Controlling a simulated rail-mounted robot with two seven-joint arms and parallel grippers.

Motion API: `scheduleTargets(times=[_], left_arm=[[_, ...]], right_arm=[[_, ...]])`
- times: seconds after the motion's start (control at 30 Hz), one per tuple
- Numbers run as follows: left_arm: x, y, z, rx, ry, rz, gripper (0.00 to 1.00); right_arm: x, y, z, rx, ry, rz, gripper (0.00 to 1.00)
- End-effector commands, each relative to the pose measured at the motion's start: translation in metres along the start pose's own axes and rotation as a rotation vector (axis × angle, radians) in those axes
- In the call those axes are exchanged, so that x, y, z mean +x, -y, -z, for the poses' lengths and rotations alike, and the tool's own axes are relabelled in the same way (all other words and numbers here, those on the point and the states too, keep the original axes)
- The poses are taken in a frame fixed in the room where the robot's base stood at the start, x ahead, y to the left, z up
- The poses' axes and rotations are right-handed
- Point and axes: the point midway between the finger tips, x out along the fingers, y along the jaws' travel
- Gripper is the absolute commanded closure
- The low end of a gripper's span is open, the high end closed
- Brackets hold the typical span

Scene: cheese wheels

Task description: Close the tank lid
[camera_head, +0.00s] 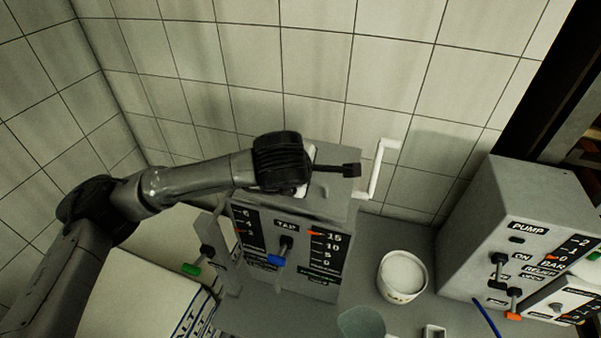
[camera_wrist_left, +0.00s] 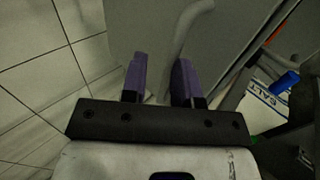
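The grey tank box (camera_head: 320,265) marked TAP stands against the tiled wall, with gauge scales and a blue-tipped lever (camera_head: 276,260) on its front. My left arm reaches over it from the left and hides much of its top. I cannot tell the lid's angle. My left gripper (camera_head: 350,170) is above the box top. In the left wrist view, its two purple-padded fingers (camera_wrist_left: 160,78) are apart. A grey bent bar (camera_wrist_left: 181,45) runs in front of a grey panel, close to the right finger; I cannot tell whether they touch. My right gripper is not in view.
A white bent pipe (camera_head: 376,170) rises right of the box. A white tub (camera_head: 402,278) and a grey-green cup (camera_head: 362,322) stand on the counter. A PUMP unit (camera_head: 500,215) stands at right. White SALT bags (camera_head: 150,285) lie at lower left.

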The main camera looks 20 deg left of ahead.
Motion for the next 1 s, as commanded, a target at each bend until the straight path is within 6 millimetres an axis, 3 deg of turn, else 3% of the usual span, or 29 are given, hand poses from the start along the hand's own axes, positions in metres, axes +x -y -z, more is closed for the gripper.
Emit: scheduleTargets(times=[0.1, 0.47, 1.0], left_arm=[[0.0, 0.0, 0.0, 0.0, 0.0, 0.001, 0.62], [-0.01, 0.0, 0.0, 0.0, 0.002, -0.001, 0.62], [-0.108, 0.0, 0.0, 0.001, 0.0, -0.002, 0.62]], right_arm=[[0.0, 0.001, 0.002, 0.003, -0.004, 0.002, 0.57], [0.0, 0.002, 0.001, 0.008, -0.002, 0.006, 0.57], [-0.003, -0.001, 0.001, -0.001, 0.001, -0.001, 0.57]])
